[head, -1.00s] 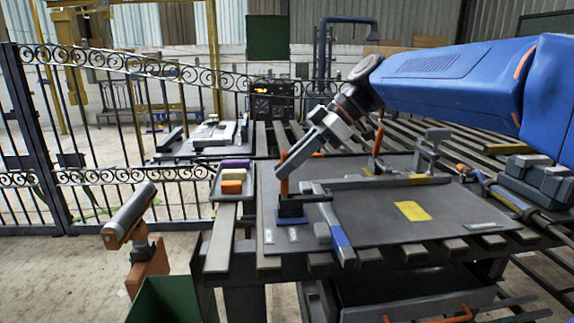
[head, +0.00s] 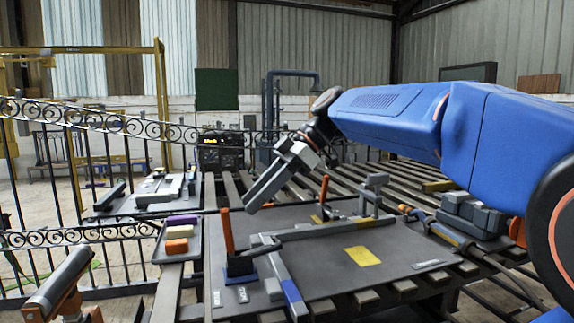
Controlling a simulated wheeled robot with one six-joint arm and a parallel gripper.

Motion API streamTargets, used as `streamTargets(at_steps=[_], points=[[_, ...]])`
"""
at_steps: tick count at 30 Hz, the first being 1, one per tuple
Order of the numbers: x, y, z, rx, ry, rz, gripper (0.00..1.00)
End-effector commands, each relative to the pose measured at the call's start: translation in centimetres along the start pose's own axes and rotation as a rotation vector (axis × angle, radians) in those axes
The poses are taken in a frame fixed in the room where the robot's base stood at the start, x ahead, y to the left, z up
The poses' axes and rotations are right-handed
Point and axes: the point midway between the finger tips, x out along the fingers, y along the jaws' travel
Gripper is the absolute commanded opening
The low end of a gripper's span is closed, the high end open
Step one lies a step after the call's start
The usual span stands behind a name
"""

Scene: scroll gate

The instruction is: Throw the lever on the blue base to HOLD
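The blue base (head: 240,279) sits near the front left of the dark grey plate (head: 325,262). A lever with an orange handle (head: 228,232) stands on it, nearly upright, leaning slightly left at the top. A dark arm runs from its foot to the right. Two small pale labels (head: 243,295) lie in front of the base; their writing is too small to read. My gripper (head: 250,209) points down and left, just right of the handle's top in the picture, with a gap between them. I see its fingers edge-on, so its opening is unclear.
A second orange-handled lever (head: 323,190) stands farther back on the plate. A grey bar with a blue band (head: 290,289) lies right of the blue base. A tray of coloured blocks (head: 158,246) is at the left. A grey clamp (head: 373,193) stands at the back right.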

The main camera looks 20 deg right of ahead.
Motion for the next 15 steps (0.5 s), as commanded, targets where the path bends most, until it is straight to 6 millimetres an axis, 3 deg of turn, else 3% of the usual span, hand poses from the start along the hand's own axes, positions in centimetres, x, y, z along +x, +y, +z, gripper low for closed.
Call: streamTargets(at_steps=[9,15], points=[[-6.3,0.1,0.1,0.001,0.000,0.004,0.33],[-9.1,0.1,0.1,0.002,0.000,0.002,0.33]])
